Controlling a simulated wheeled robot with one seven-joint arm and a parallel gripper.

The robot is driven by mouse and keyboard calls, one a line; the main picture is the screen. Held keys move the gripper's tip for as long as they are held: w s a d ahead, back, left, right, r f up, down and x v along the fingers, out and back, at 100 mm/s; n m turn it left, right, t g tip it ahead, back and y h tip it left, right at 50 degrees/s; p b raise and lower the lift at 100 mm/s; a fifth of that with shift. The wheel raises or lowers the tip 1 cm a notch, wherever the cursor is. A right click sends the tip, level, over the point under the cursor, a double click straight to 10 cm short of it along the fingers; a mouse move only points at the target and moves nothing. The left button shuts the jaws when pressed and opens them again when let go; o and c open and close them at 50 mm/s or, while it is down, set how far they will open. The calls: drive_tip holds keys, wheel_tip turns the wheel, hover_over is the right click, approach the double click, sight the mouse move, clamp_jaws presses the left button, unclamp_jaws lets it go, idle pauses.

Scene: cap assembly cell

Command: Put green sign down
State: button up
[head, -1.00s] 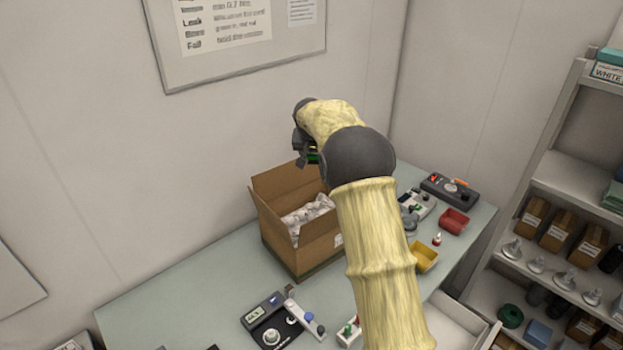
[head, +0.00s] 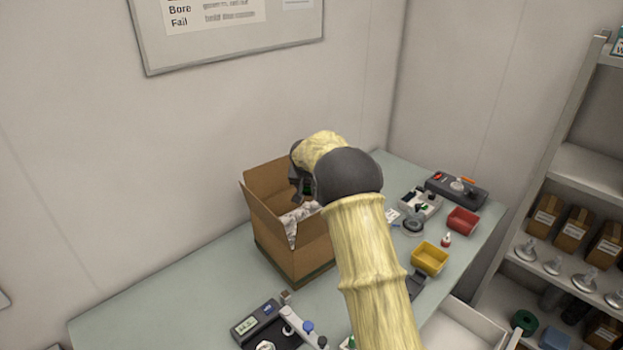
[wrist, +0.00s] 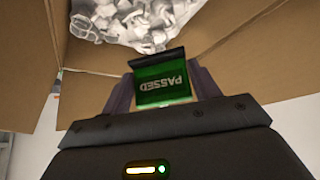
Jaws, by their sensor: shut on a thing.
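The green sign (wrist: 163,82) reads "PASSED" and appears upside down in the wrist view. My gripper (wrist: 162,90) is shut on it, with a finger on either side. In the head view my gripper (head: 302,180) is over the open cardboard box (head: 290,262), near its upper rim. Only a dark green bit of the sign shows there, and my arm hides the box's right side. In the wrist view the box's cardboard walls and white crumpled packing (wrist: 145,20) lie beyond the sign.
The box stands on a pale green bench (head: 180,290). A gauge with a display (head: 255,322) is in front of it. A yellow bin (head: 430,259), a red bin (head: 462,221) and small devices stand to the right. A shelf unit (head: 590,170) is at far right.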

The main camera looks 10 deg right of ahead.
drive_tip(key=shift+f, duration=0.1)
drive_tip(key=p, duration=0.2)
approach(311, 212)
drive_tip(key=shift+w+d+f, duration=0.35)
drive_tip(key=shift+w+d, duration=0.15)
drive_tip(key=shift+w, duration=0.25)
drive_tip(key=shift+f, duration=0.1)
wheel_tip(311, 212, down, 3)
drive_tip(key=shift+p, duration=0.6)
drive_tip(key=shift+f, duration=0.3)
drive_tip(key=shift+f, duration=0.15)
drive_tip(key=o, duration=1)
